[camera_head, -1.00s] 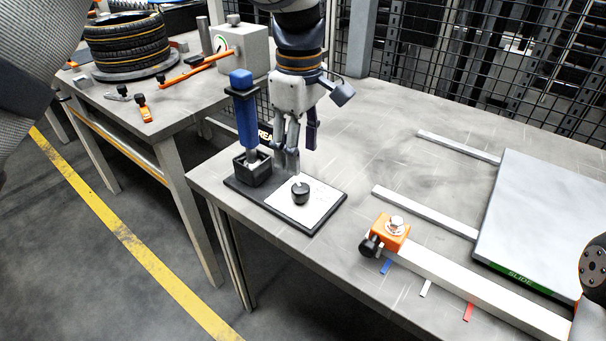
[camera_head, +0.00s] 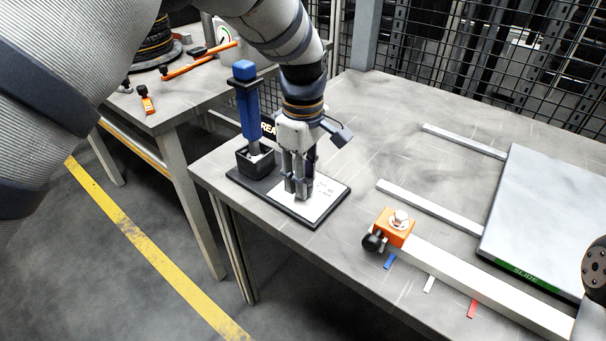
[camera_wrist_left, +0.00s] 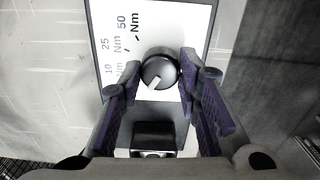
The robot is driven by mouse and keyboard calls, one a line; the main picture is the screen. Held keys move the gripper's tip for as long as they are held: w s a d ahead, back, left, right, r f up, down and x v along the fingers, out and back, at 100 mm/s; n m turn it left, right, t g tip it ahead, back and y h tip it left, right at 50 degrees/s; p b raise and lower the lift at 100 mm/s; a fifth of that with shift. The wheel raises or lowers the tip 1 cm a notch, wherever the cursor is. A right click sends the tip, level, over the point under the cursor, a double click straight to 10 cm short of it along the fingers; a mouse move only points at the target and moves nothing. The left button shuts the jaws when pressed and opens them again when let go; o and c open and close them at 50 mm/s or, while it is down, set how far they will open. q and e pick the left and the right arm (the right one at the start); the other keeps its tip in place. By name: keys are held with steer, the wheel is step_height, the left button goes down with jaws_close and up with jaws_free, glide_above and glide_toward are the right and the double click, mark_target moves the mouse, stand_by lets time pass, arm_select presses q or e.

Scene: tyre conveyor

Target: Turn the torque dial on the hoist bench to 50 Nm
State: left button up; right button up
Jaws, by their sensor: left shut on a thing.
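The torque dial (camera_wrist_left: 160,68) is a round black knob with a white pointer mark, on a white scale plate (camera_wrist_left: 180,20) with labels 10, 25 and 50 Nm. In the left wrist view the pointer mark slants toward the lower left, away from the 50 label (camera_wrist_left: 123,22). My left gripper (camera_head: 299,194) points down over the plate, and its fingers hide the dial in the head view. In the left wrist view my left gripper (camera_wrist_left: 160,80) is shut on the dial, one finger on each side. My right gripper is not in view.
A blue-handled tool (camera_head: 247,105) stands upright in a black holder (camera_head: 256,162) close beside my left gripper. An orange block (camera_head: 394,227) sits on a rail to the right. A grey slide plate (camera_head: 540,215) lies further right. A second bench (camera_head: 165,105) stands at the left.

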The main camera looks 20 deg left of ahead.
arm_select(q)
steer(key=shift+m, duration=0.3)
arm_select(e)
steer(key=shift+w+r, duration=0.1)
arm_select(q)
steer(key=shift+r+m+p, duration=0.15)
steer(key=shift+m+p, duration=0.25)
steer(key=shift+m, duration=0.5)
steer(key=m, duration=0.2)
steer(key=shift+m, duration=0.3)
steer(key=m+p, duration=0.1)
steer(key=m, duration=0.1)
steer(key=shift+m, duration=0.4)
steer(key=m, duration=0.3)
steer(key=shift+m, duration=0.3)
steer(key=m, duration=0.6)
steer(key=shift+d+f, duration=0.1)
steer(key=shift+f, duration=0.1)
steer(key=m, duration=0.6)
steer(key=shift+m, duration=0.3)
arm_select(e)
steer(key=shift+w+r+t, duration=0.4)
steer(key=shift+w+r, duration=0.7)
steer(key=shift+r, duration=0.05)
